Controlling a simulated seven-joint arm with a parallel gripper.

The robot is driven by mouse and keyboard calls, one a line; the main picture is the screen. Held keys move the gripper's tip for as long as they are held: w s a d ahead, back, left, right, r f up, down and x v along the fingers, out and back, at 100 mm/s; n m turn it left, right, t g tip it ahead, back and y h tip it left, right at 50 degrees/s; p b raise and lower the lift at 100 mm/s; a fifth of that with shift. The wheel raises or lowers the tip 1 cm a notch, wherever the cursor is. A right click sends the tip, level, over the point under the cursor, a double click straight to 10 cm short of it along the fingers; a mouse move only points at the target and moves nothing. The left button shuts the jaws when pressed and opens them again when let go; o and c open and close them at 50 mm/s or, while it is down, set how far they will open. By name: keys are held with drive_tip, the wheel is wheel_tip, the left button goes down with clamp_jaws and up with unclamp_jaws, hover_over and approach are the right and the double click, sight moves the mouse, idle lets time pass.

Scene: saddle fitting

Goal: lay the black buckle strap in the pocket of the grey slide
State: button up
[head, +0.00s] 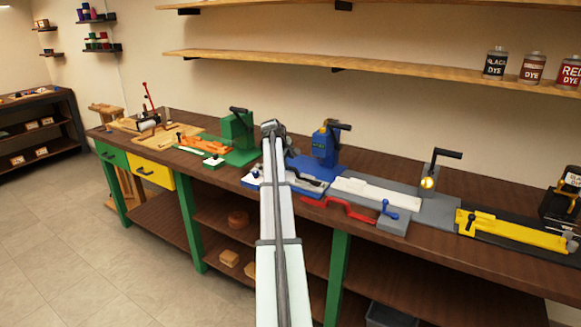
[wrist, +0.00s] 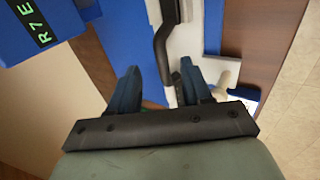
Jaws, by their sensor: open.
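A black strap-like piece, which looks like the buckle strap (wrist: 161,42), lies bent along a pale plate in the wrist view. In the head view a dark piece (head: 312,181) lies on the pale plate before the blue press; it appears to be the same strap. My gripper (wrist: 160,84) is open in the wrist view, with one finger on each side of the strap's near end. I cannot tell its height above the strap. My arm hides the gripper in the head view. A grey slide (head: 436,208) with a long pale bed is right of the blue press; its pocket is not clear.
The blue press (head: 325,146) stands close behind the strap. A green press (head: 238,130) is to the left. A red handle (head: 338,207) lies along the bench front, and a yellow fixture (head: 512,230) is at the right. Shelves (head: 400,70) hang above.

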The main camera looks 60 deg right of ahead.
drive_tip(key=shift+v, duration=2.7)
